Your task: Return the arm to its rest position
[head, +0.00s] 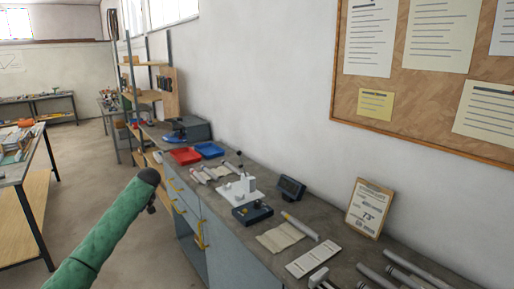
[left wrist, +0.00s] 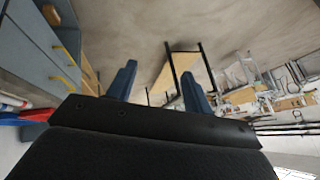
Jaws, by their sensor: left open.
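My left arm (head: 95,240), in a green sleeve with a dark end, reaches up from the lower left of the head view. It is over the open floor, left of the workbench front. In the left wrist view my left gripper (left wrist: 157,70) shows two blue fingers standing apart. Nothing is between them, and they touch nothing that I can see. The gripper's fingers cannot be made out in the head view. My right gripper is in neither view.
A long workbench (head: 262,222) with blue-grey drawers runs along the wall. On it are a red tray (head: 186,155), a blue tray (head: 209,149), a white fixture (head: 240,187) and a clipboard (head: 369,208). Another table (head: 18,172) stands at the left. The floor between is clear.

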